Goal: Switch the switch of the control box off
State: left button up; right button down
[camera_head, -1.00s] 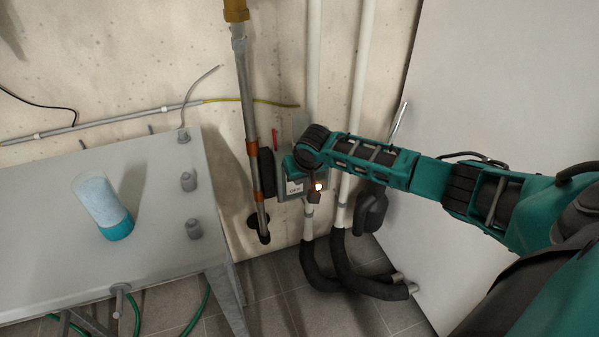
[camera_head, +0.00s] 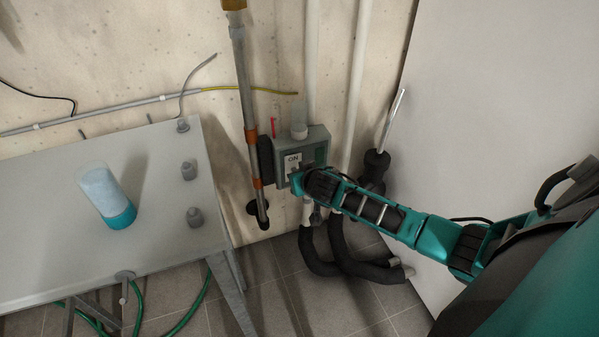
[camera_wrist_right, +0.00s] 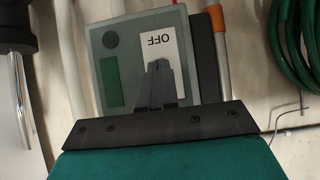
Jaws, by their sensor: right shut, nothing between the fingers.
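In the head view my right gripper (camera_head: 298,184) is at the box's lower front. The switch lever is hidden behind the fingers; I cannot tell its position or any contact.
A copper-and-grey pipe (camera_head: 245,105) runs left of the box, and pale pipes (camera_head: 356,95) stand behind and right of it. A grey table (camera_head: 60,215) with a blue-and-white cup (camera_head: 108,199) is at the left. A pale panel (camera_head: 490,90) is at the right.

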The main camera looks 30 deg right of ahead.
pick_arm(q)
jog(key=shift+w+d+f+b, duration=0.4)
jog(key=shift+d+b, duration=0.1)
jog(key=shift+b, duration=0.3)
pick_arm(e)
jog(key=shift+s+f+t, duration=0.15)
jog(key=shift+f+t, duration=0.45)
jog(key=shift+t, duration=0.1)
pick_arm(q)
jog(key=shift+s, duration=0.1)
jog(key=shift+r+p, duration=0.75)
jog(key=shift+p, duration=0.1)
pick_arm(e)
jog(key=shift+r, duration=0.8)
pick_arm(q)
jog(key=shift+a, duration=0.1)
